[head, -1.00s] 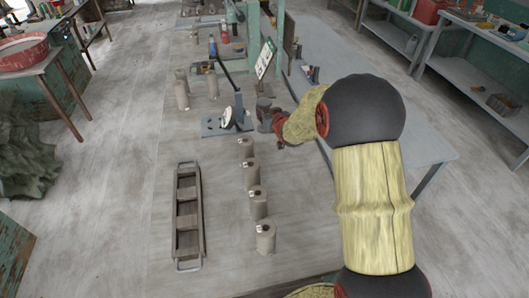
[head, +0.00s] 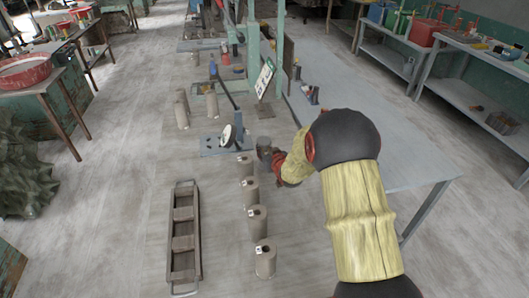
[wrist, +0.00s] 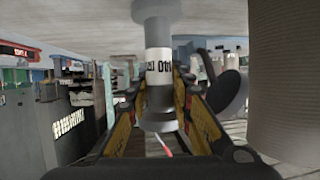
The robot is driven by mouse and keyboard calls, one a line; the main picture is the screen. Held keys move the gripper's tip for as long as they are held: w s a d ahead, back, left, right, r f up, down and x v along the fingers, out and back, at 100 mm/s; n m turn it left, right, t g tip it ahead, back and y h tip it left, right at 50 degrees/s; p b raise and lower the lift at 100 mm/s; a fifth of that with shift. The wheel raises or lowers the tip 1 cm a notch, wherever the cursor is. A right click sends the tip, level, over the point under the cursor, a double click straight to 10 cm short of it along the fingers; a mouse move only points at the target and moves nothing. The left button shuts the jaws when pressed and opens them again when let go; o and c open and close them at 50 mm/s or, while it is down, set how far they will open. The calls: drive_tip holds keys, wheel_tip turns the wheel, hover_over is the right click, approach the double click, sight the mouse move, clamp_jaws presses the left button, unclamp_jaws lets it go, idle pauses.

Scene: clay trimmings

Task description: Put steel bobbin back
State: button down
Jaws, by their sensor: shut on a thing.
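The steel bobbin (wrist: 158,45) is a grey flanged spool with a white label in black print. In the wrist view it stands in the middle between my fingers, and my gripper (wrist: 162,105) is shut on it. In the head view my gripper (head: 268,154) is low over the table, just right of the far end of a row of labelled cylinders. A small grey shape (head: 264,142) at its tip appears to be the bobbin, mostly hidden. I cannot tell whether the bobbin touches the table.
Several tan-grey cylinders (head: 257,222) stand in a row. A long metal tray (head: 184,187) lies to their left. The table (head: 218,260) is clear between tray and row.

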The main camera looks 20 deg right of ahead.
drive_tip(key=c, duration=2)
unclamp_jaws()
drive_tip(key=shift+f, duration=0.15)
drive_tip(key=o, duration=0.4)
